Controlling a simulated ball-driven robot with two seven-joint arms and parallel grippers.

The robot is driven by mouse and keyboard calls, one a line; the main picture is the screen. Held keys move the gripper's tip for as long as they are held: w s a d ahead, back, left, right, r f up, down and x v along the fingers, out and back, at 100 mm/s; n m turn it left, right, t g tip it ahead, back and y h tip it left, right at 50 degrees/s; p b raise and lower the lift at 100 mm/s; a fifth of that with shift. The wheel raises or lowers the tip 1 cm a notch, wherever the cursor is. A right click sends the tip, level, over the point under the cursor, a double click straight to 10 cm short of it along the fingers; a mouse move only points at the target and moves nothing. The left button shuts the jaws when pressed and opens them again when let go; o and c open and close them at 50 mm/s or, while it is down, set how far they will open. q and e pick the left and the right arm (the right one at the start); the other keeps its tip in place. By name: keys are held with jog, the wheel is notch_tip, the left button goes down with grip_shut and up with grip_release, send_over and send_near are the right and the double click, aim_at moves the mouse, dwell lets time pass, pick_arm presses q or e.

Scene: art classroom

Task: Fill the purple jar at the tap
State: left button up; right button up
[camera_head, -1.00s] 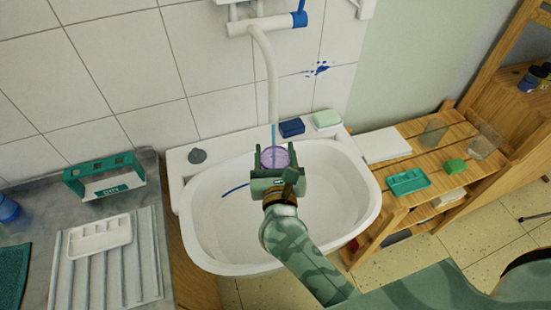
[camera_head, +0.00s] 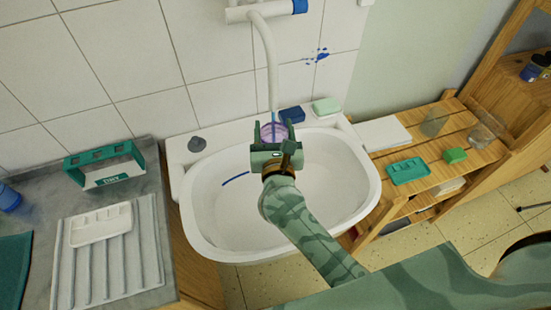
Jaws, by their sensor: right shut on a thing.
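The purple jar (camera_head: 267,133) is between the fingers of my right gripper (camera_head: 273,136), at the back of the white sink basin (camera_head: 330,195). My right gripper is shut on it, and its body hides the jar's lower part. The tap's pale curved spout (camera_head: 272,70) comes down from the wall just above the jar. A thin blue stream of water (camera_head: 274,118) runs from the spout's end down to the jar's mouth. The water level inside is too small to tell. My left gripper is not in view.
A blue block (camera_head: 291,115) and a pale green soap (camera_head: 326,105) lie on the sink's back ledge. A green rack (camera_head: 103,165) and a white palette (camera_head: 100,224) are on the left counter. A wooden shelf unit (camera_head: 460,170) stands at the right.

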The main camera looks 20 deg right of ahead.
jog(key=shift+x, duration=1.95)
dwell(6.0)
